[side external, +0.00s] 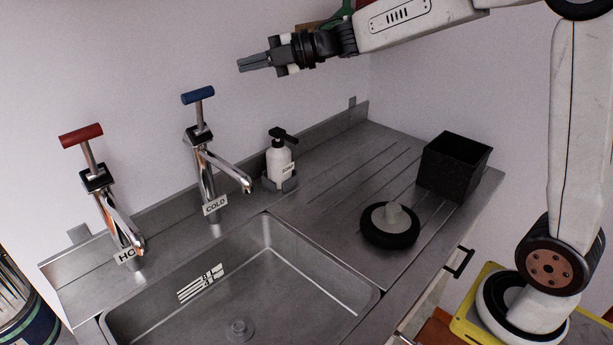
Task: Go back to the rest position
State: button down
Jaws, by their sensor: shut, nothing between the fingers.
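My gripper (254,63) is in the upper middle of the side external view. It is shut and empty, held in the air well above the counter and pointing left. It is up and to the right of the blue-handled tap (203,150) labelled COLD, apart from it. The red-handled tap (100,190) labelled HOT stands further left. Nothing touches my gripper in this view.
A soap dispenser (279,162) stands behind the sink (290,310). A round black-rimmed object with a pale knob (391,220) lies on the drainboard (330,185). A black open box (454,166) stands at the right. The air around my gripper looks clear.

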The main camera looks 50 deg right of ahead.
jog(key=shift+r+v, duration=0.1)
jog(key=shift+v, duration=0.8)
jog(key=shift+r+v, duration=0.15)
jog(key=shift+v, duration=0.75)
jog(key=shift+w+f, duration=0.1)
jog(key=shift+w, duration=0.05)
jog(key=s+d+f+m+h, duration=0.3)
jog(key=f+m+h, duration=0.2)
jog(key=f+m, duration=0.35)
jog(key=s+d+f+m+h, duration=0.2)
jog(key=d+f+m+h, duration=0.1)
jog(key=f+m+h, duration=0.45)
jog(key=s+f+m+g, duration=0.4)
jog(key=s+f, duration=0.2)
jog(key=s, duration=0.2)
jog(key=s+a+f+m+g+y, duration=0.1)
jog(key=s+f+m+g, duration=0.3)
jog(key=s, duration=0.5)
notch_tip(320, 180, down, 2)
jog(key=shift+a+m, duration=0.25)
jog(key=shift+m, duration=0.05)
jog(key=shift+s+y, duration=0.1)
jog(key=shift+y, duration=0.15)
